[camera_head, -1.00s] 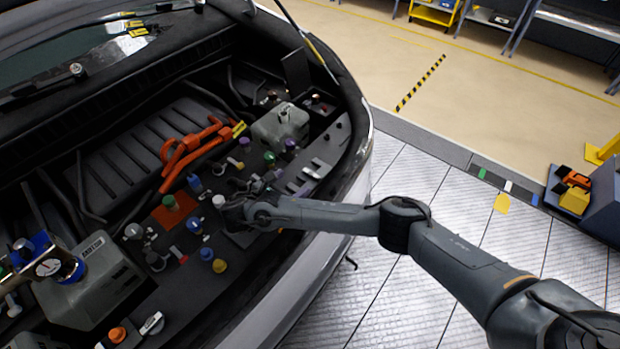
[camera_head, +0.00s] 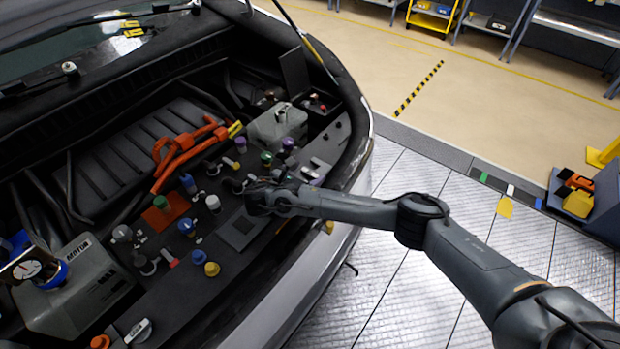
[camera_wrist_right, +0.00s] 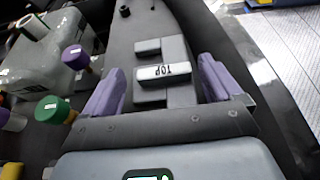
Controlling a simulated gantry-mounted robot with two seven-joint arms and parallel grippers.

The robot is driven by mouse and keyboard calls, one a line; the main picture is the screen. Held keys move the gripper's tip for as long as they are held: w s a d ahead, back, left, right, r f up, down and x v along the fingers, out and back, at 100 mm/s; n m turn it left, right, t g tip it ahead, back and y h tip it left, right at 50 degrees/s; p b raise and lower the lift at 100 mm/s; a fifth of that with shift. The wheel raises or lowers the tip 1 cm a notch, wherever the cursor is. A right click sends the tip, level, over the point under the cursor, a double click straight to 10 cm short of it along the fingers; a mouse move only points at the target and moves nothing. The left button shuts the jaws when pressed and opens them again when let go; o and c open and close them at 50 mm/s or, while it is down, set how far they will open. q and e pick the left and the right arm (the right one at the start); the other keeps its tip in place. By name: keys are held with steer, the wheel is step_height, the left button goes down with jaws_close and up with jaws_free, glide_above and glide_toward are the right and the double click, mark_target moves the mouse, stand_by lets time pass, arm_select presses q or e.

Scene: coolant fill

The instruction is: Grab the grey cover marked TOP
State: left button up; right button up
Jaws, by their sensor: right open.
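The grey cover marked TOP (camera_wrist_right: 165,74) lies on the dark panel at the front of the engine bay, its white label upside down in the right wrist view. In the head view the grey cover (camera_head: 315,167) is small, just beyond my right gripper's end. My right gripper (camera_wrist_right: 161,66) is open, with one purple finger on each side of the cover. The fingers appear apart from the cover; I cannot tell their height above it. In the head view my right gripper (camera_head: 314,181) is small and partly hidden by its wrist. My left gripper is out of view.
A grey tank (camera_head: 277,124) stands beyond the gripper. Purple (camera_wrist_right: 75,58) and green (camera_wrist_right: 52,109) caps stand close to the left finger. Several coloured caps crowd the panel. A gauge (camera_head: 27,269) sits at left near a grey container (camera_head: 75,300). The car's front edge lies to the right.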

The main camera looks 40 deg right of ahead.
steer(key=c, duration=0.8)
